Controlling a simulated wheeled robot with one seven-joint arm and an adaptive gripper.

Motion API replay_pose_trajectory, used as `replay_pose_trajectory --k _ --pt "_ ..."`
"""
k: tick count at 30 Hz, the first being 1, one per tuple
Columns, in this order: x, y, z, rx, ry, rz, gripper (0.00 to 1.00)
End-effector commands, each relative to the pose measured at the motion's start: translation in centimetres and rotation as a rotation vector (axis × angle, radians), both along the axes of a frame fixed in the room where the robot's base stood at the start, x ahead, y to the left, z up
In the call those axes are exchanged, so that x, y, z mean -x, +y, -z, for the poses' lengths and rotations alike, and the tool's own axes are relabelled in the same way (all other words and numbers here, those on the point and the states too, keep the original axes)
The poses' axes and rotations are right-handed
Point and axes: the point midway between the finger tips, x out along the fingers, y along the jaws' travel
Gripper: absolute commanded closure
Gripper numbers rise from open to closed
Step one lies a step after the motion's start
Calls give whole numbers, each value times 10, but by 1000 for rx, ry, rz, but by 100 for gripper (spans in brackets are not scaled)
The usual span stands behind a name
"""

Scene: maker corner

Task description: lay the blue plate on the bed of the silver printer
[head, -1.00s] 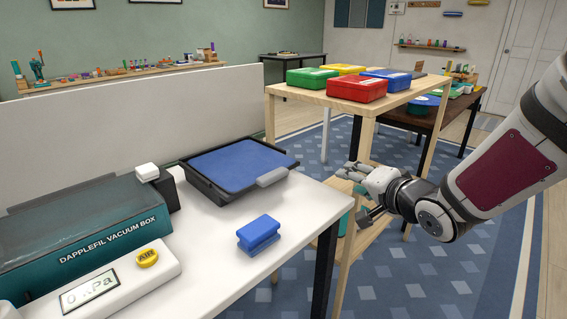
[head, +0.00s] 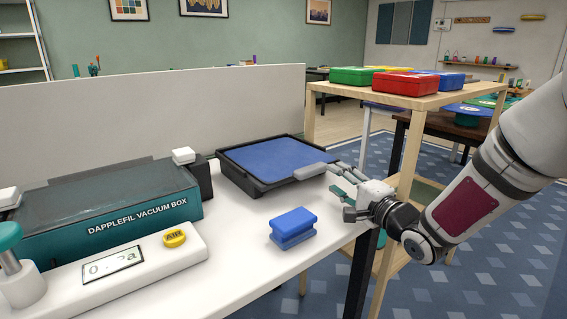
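No silver printer is recognisable in the head view. I cannot tell which blue thing is the blue plate. A flat blue sheet (head: 273,154) lies in a black tray (head: 231,175) on the white table, with a grey handle (head: 311,171) at its right front corner. A flat blue piece (head: 466,109) also shows on the dark table at the back right. My gripper (head: 338,181) is open and looks empty, with its fingers pointing left just right of the grey handle; whether they touch it is unclear.
A blue block (head: 293,227) stands on the white table (head: 229,241), near its right edge. The Dapplefil vacuum box (head: 110,212) and a gauge with a yellow button (head: 174,239) fill the left. A wooden shelf (head: 404,95) with coloured boxes stands behind my gripper.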

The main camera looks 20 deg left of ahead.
Motion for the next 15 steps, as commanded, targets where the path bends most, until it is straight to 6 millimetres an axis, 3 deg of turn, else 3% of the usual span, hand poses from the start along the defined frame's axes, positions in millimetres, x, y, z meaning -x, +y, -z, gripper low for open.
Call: replay_pose_trajectory --k 15 --pt "-33 42 -4 1 -1 0 60"
